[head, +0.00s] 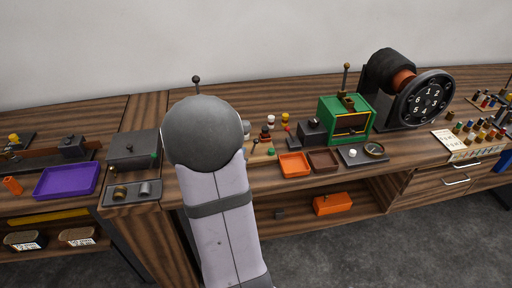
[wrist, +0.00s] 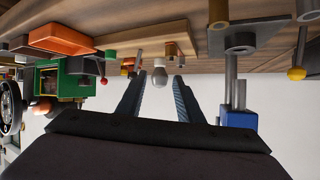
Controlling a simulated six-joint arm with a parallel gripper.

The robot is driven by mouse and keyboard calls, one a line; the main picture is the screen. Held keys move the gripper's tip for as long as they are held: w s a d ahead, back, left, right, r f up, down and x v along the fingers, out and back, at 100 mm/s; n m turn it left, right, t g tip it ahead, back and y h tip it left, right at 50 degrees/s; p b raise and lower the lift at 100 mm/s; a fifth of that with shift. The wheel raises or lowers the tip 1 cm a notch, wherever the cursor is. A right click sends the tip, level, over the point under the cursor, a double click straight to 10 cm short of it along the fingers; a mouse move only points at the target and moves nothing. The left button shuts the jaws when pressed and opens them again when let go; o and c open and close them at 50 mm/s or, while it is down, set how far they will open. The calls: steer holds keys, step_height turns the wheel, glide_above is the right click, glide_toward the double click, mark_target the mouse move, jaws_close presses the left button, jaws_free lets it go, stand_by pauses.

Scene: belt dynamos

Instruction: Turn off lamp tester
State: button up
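In the wrist view, which is upside down, my gripper (wrist: 159,77) is open, its two dark fingers apart. A pale bulb (wrist: 160,74) on a small wooden board (wrist: 150,48) shows between the fingertips; I see no grip on it, and its distance is unclear. A thin lever with a red ball (wrist: 103,79) stands left of it. I cannot tell for certain which device is the lamp tester, or whether a lamp is lit. In the head view my arm hides my gripper and part of the wooden board (head: 259,157).
The green machine (head: 345,118) and the black handwheel (head: 424,98) stand to the right. Orange (head: 294,164) and brown trays (head: 325,160) lie near the front edge. A grey box (head: 133,148) and purple tray (head: 66,181) are left.

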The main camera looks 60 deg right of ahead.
mark_target(255, 142)
steer(key=shift+m+g+h, duration=0.6)
steer(key=shift+g+h, duration=0.2)
steer(key=shift+s+d+f+p, duration=0.15)
steer(key=shift+s+d+f, duration=0.2)
steer(key=shift+d, duration=1.3)
steer(key=shift+s+d+f+p, duration=0.15)
steer(key=shift+s+d+f, duration=0.25)
steer(key=shift+d, duration=1.2)
steer(key=shift+s+d+f+p, duration=0.2)
steer(key=shift+d+f, duration=0.25)
steer(key=shift+d, duration=1.2)
steer(key=shift+c, duration=0.5)
